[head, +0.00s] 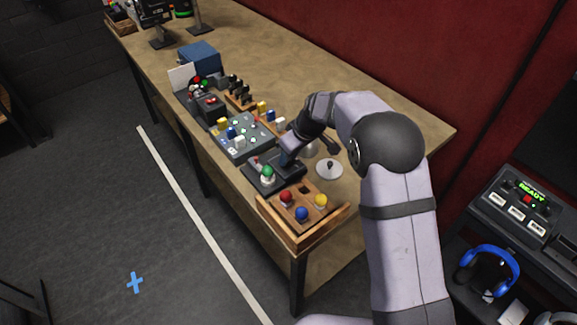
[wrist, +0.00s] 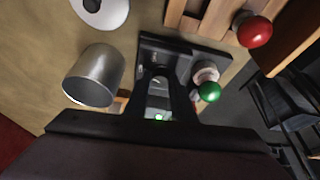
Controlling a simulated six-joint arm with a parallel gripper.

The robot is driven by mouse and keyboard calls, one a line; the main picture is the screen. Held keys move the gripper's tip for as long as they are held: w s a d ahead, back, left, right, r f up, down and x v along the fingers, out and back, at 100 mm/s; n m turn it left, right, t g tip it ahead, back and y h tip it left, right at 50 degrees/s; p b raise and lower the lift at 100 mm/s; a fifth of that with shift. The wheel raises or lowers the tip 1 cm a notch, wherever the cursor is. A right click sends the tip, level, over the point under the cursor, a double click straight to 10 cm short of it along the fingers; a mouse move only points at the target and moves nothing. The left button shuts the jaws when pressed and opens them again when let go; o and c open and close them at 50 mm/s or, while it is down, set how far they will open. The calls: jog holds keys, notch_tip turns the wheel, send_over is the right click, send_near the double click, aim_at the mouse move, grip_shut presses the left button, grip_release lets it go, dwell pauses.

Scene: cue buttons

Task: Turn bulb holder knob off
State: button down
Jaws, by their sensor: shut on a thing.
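The bulb holder (head: 258,185) is a flat dark box on the wooden table, with a green bulb (head: 268,171) upright on it. In the wrist view the holder (wrist: 175,44) lies ahead of the fingers, with the green bulb (wrist: 208,92) just right of them. My gripper (head: 287,160) points down at the holder, beside the bulb. In the wrist view its two dark fingers (wrist: 160,88) are close together over the holder. They are shut on what appears to be the knob, which is mostly hidden between them.
A wooden tray (head: 285,232) with red, yellow and blue balls stands at the near table corner. A grey button panel (head: 235,152) lies behind the holder. A metal cup (wrist: 97,75) and a white disc (head: 328,171) are close by. The table (head: 395,125) is bare toward the wall.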

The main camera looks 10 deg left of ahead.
jog(key=n, duration=0.1)
jog(key=n+b, duration=0.1)
jog(key=n+g+b, duration=0.1)
jog(key=shift+w+d+f+y, duration=0.1)
jog(key=shift+w+f+y, duration=0.05)
jog(key=shift+f+y, duration=0.15)
jog(key=shift+w+r+n+g+b, duration=0.15)
jog(key=shift+n+g+b, duration=0.25)
jog(key=shift+n, duration=0.4)
jog(key=n, duration=0.1)
jog(key=n+g+p, duration=0.1)
jog(key=n, duration=0.1)
jog(key=n+p, duration=0.1)
jog(key=shift+w+r+n+g, duration=0.15)
jog(key=shift+r+n+g, duration=0.15)
jog(key=shift+w+n+g+p, duration=0.1)
jog(key=shift+n+g+p, duration=0.3)
jog(key=shift+n+p, duration=0.7)
jog(key=n+p, duration=0.1)
jog(key=p, duration=0.2)
jog(key=shift+w+r, duration=0.1)
jog(key=shift+w, duration=0.05)
jog(key=shift+n+g+p, duration=0.3)
jog(key=shift+n+p, duration=0.1)
jog(key=shift+p, duration=0.4)
jog(key=shift+f, duration=0.2)
jog(key=c, duration=1.5)
grip_release()
